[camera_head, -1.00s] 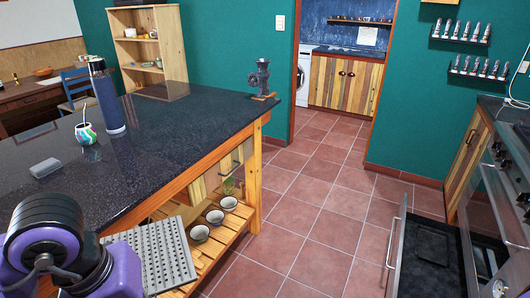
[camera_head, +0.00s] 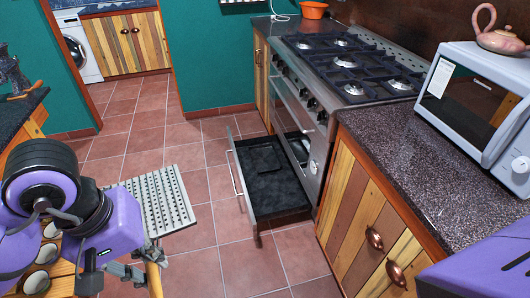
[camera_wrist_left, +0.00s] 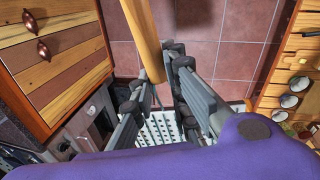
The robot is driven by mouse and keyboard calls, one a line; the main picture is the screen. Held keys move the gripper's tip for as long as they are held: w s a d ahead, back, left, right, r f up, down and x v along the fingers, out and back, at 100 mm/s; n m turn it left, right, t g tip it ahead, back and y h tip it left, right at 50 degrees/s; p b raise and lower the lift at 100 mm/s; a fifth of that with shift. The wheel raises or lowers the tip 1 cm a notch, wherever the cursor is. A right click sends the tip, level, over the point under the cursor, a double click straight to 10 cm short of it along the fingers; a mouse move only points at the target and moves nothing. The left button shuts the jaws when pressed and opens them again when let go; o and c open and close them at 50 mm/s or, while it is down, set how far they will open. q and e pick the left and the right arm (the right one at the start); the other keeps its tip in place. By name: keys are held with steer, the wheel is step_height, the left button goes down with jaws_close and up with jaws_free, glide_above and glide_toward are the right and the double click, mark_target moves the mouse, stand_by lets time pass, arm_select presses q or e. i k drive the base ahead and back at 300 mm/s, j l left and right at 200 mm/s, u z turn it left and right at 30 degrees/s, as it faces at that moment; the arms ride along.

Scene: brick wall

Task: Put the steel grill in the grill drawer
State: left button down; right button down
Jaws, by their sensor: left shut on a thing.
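The steel grill (camera_head: 165,200) is a pale perforated plate with a wooden handle (camera_head: 154,279). My left gripper (camera_head: 138,271) is shut on it, low at the left of the head view. In the left wrist view the fingers (camera_wrist_left: 158,78) are around the wooden handle (camera_wrist_left: 146,40), and part of the perforated plate (camera_wrist_left: 162,128) shows below them. The grill is held in the air above the floor, left of the drawer. The grill drawer (camera_head: 283,193) is pulled out below the stove, with a dark inside. My right gripper is out of view; only a purple part of my right arm shows.
The stove (camera_head: 330,62) stands behind the drawer. A wooden-fronted counter (camera_head: 420,140) with a microwave (camera_head: 470,100) is on the right. The dark table (camera_head: 28,112) is at the left edge. Tiled floor (camera_head: 200,235) is clear between grill and drawer.

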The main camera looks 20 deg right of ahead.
mark_target(279, 198)
steer(key=i+z, duration=0.15)
steer(key=z, duration=0.3)
steer(key=i+j+z, duration=0.15)
steer(key=z, duration=0.25)
steer(key=i+j+z, duration=0.1)
steer(key=z, duration=0.35)
steer(key=i+j+z, duration=0.2)
steer(key=j+z, duration=0.2)
steer(key=i+j+z, duration=0.15)
steer(key=j+z, duration=0.2)
steer(key=i+j+z, duration=0.1)
steer(key=j+z, duration=0.15)
steer(key=j, duration=0.15)
steer(key=j+z, duration=0.2)
steer(key=j, duration=0.2)
steer(key=i+j+z, duration=0.1)
steer(key=j, duration=2.2)
steer(key=i+z, duration=0.05)
